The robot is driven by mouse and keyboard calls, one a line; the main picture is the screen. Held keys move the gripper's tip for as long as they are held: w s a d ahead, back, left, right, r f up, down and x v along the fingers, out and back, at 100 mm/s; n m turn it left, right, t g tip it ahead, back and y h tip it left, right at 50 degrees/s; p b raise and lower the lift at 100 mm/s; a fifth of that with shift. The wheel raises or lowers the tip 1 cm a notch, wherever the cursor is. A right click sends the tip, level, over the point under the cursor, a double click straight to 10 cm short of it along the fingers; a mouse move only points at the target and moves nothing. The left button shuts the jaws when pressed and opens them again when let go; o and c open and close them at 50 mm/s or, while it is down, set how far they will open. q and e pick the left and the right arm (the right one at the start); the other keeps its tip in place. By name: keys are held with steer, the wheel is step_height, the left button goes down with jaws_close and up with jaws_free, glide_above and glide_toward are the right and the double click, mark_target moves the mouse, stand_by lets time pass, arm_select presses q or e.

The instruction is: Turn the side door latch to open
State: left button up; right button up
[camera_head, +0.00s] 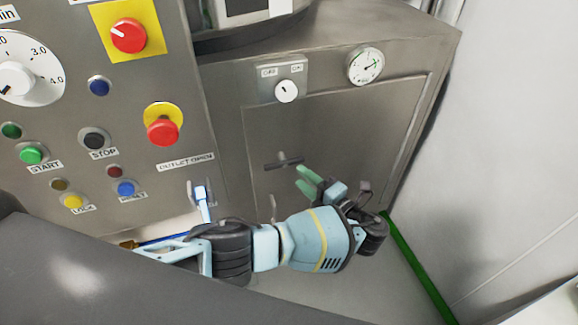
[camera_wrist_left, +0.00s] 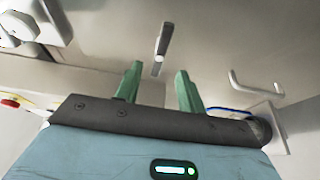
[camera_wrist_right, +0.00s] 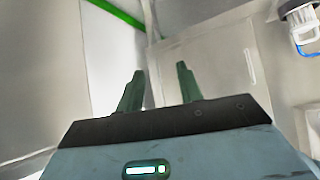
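The side door latch is a dark bar (camera_head: 284,163) lying nearly level on the grey metal side door (camera_head: 345,125) in the head view. My left gripper (camera_head: 305,180) has its green fingers just to the lower right of the latch. In the left wrist view the latch (camera_wrist_left: 164,40) is ahead, with its lower end near the gap between the parted fingertips (camera_wrist_left: 159,68). The left gripper is open, and I cannot tell whether it touches the latch. My right gripper (camera_wrist_right: 160,72) is open and empty in its wrist view; I cannot make it out in the head view.
Above the door are an OFF/ON switch (camera_head: 287,91) and a round gauge (camera_head: 366,66). A control panel with a red emergency button (camera_head: 163,131) stands at left. A pale handle (camera_wrist_left: 256,86) sits right of the latch in the left wrist view. A pale wall (camera_head: 510,130) bounds the right.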

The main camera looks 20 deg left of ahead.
mark_target(287, 165)
arm_select(q)
steer(key=x, duration=0.6)
steer(key=shift+w+a, duration=0.15)
steer(key=shift+a, duration=0.05)
jaws_close()
